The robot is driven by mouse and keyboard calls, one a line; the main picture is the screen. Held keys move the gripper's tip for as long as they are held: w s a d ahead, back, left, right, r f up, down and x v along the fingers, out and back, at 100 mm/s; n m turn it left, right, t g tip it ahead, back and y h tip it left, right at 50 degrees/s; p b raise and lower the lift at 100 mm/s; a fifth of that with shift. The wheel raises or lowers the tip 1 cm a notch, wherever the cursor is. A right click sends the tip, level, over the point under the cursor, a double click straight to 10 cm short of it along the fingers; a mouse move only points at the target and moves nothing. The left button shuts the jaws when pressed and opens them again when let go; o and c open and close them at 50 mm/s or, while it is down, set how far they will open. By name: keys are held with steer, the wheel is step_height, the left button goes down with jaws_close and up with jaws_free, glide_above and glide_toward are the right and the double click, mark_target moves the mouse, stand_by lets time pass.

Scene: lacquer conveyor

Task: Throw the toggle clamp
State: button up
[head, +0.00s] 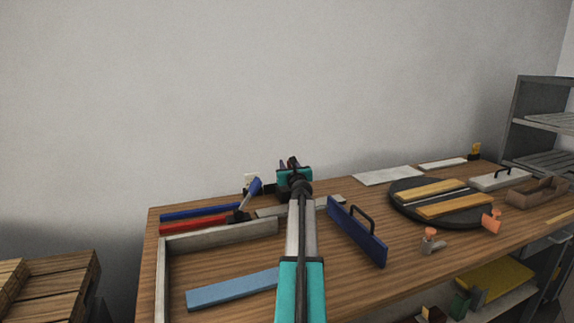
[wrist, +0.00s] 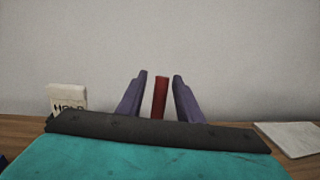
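In the wrist view an upright red bar (wrist: 160,97), which looks like the toggle clamp's handle, stands between the two purple fingers of my gripper (wrist: 159,88). Narrow gaps show on both sides of it, so the fingers are around it but do not visibly grip it. Its lower end and any clamp base are hidden behind the dark edge of my gripper's body. In the head view my gripper (head: 290,163) is over the back edge of the bench, and my arm hides most of what is there.
A HOLD sign (wrist: 68,99) stands left of my gripper. A blue board with a black handle (head: 352,232) and a black turntable (head: 405,206) are right.

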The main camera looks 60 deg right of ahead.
steer(key=shift+x, duration=0.95)
jaws_close()
steer(key=shift+a+f, duration=0.1)
